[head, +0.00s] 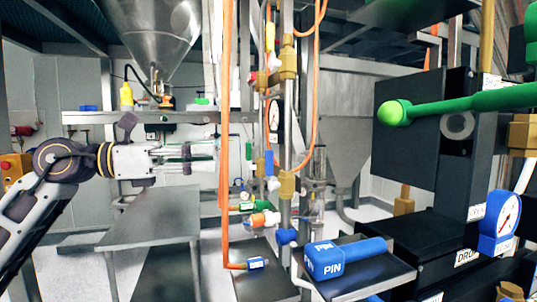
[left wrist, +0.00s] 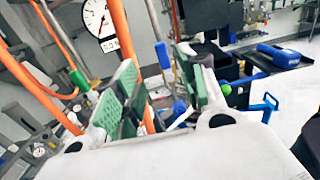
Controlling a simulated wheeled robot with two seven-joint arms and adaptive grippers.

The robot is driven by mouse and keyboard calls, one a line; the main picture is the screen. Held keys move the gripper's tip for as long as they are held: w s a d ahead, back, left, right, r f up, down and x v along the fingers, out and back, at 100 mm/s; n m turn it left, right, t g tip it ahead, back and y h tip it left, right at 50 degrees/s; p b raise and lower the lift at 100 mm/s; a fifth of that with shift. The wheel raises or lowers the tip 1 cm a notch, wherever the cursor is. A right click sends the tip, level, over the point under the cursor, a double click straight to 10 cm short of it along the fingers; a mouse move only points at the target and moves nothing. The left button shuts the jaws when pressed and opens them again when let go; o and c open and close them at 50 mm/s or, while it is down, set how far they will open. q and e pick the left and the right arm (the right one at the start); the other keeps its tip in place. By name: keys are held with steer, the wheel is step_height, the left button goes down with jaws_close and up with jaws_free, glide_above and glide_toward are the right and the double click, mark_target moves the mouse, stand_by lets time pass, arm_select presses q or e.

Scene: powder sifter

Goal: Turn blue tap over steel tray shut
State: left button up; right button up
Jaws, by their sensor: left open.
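A narrow blue tap handle (head: 269,162) hangs upright on the pipe stand, just below a round gauge. A blue handle, seemingly the same one, shows between my fingers in the left wrist view (left wrist: 163,55), beyond the tips. A blue knob (head: 286,236) sits lower on the stand, above dark steel trays (head: 262,278); I cannot tell which tray lies under the handle. My left gripper (head: 212,155) is open and empty, left of the handle and apart from it, pointing right; its green pads face each other in the left wrist view (left wrist: 163,92). My right gripper is out of view.
Orange hoses (head: 226,110) run vertically between my left gripper and the stand. A blue PIN block (head: 343,257) lies on the right tray. A black machine with a green lever (head: 455,104) fills the right. A grey shelf (head: 150,220) stands below my left arm.

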mark_target(265, 154)
arm_select(q)
steer(key=p+x, duration=0.3)
steer(key=x, duration=0.9)
steer(key=shift+d+r+p, duration=0.1)
steer(key=shift+d+p, duration=0.1)
steer(key=shift+p, duration=0.2)
steer(key=shift+w+d, duration=0.3)
steer(key=shift+d, duration=0.35)
jaws_close()
